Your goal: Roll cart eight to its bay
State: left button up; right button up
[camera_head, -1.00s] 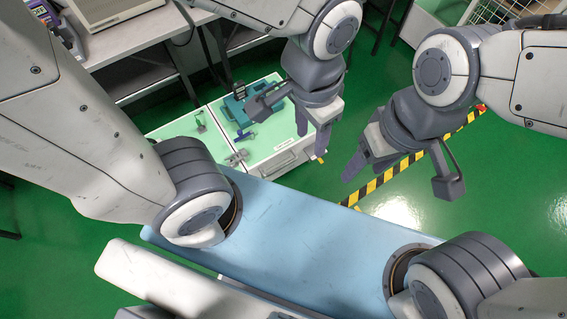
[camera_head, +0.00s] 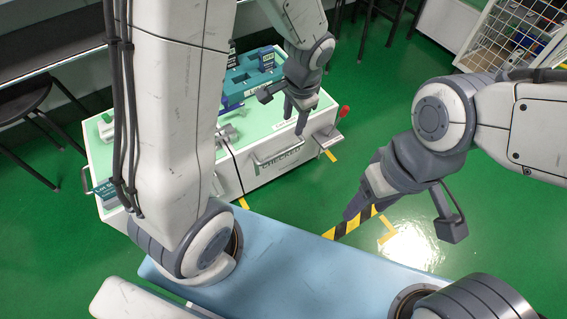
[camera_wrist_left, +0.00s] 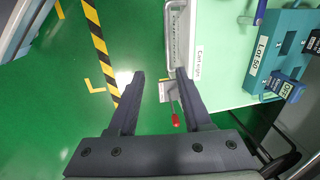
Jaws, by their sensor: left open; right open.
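A white cart (camera_head: 268,172) with a pale green top stands ahead in the head view, its front marked "CHECKED". In the left wrist view a label (camera_wrist_left: 198,62) on its top seems to read "Cart eight". A metal bar handle (camera_wrist_left: 172,40) runs along its edge. A grey bracket (camera_wrist_left: 168,91) with a red-knobbed lever (camera_wrist_left: 176,119) sticks out from its side. My left gripper (camera_head: 295,113) is open over the cart's front edge, the handle near its right finger in the wrist view; contact cannot be told. My right gripper (camera_head: 362,197) is open and empty over the floor.
Teal trays (camera_head: 250,75) sit on the cart. Yellow-black tape (camera_head: 350,222) and yellow corner marks (camera_head: 388,231) lie on the green floor. A stool (camera_head: 25,95) and a wire cage (camera_head: 505,40) stand beyond.

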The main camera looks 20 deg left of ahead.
pick_arm(q)
jog(key=b, duration=0.5)
send_near(282, 152)
jog(key=f+b, duration=0.4)
jog(key=f, duration=0.1)
jog(key=w+a+f+b, duration=0.1)
jog(key=f+b, duration=0.1)
jog(key=f, duration=0.1)
jog(key=shift+a, duration=0.1)
pick_arm(e)
notch_tip(282, 152, down, 14)
jog(key=shift+r, duration=0.1)
pick_arm(q)
grip_shut()
